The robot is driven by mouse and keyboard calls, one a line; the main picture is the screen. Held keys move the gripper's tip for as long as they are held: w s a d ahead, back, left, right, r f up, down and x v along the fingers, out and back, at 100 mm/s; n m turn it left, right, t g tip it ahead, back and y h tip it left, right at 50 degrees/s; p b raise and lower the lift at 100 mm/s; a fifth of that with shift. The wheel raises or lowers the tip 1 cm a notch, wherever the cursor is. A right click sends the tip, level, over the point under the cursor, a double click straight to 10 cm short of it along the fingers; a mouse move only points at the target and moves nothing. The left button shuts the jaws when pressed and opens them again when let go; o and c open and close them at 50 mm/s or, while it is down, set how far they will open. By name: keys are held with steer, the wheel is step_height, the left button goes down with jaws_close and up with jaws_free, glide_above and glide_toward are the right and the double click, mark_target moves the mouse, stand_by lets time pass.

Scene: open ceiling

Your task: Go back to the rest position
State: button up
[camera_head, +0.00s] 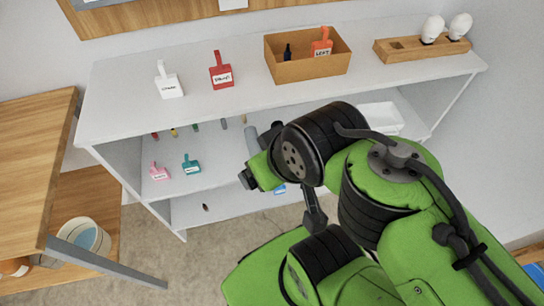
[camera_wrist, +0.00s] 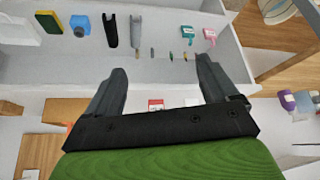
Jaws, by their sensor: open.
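My gripper (camera_wrist: 160,88) shows in the wrist view with its two dark fingers spread apart and nothing between them. It faces the white shelf unit (camera_head: 120,115), with several small items beyond the fingertips. In the head view my green arm reaches over the right front of the shelf unit and hides part of its lower levels. The gripper's fingers are hard to make out in the head view.
On the shelf top stand a white tag holder (camera_head: 169,84), a red one (camera_head: 221,74), a wooden box (camera_head: 290,70) and a wooden block (camera_head: 400,50) with white bulbs. Pink (camera_head: 159,172) and teal (camera_head: 191,166) scoops sit lower. A wooden table (camera_head: 35,150) stands left.

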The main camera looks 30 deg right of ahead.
steer(key=shift+s+d+m, duration=0.15)
steer(key=shift+s+m, duration=0.15)
steer(key=shift+s, duration=0.2)
steer(key=shift+r, duration=0.1)
step_height(320, 180, up, 12)
steer(key=p, duration=1.2)
steer(key=shift+r, duration=0.1)
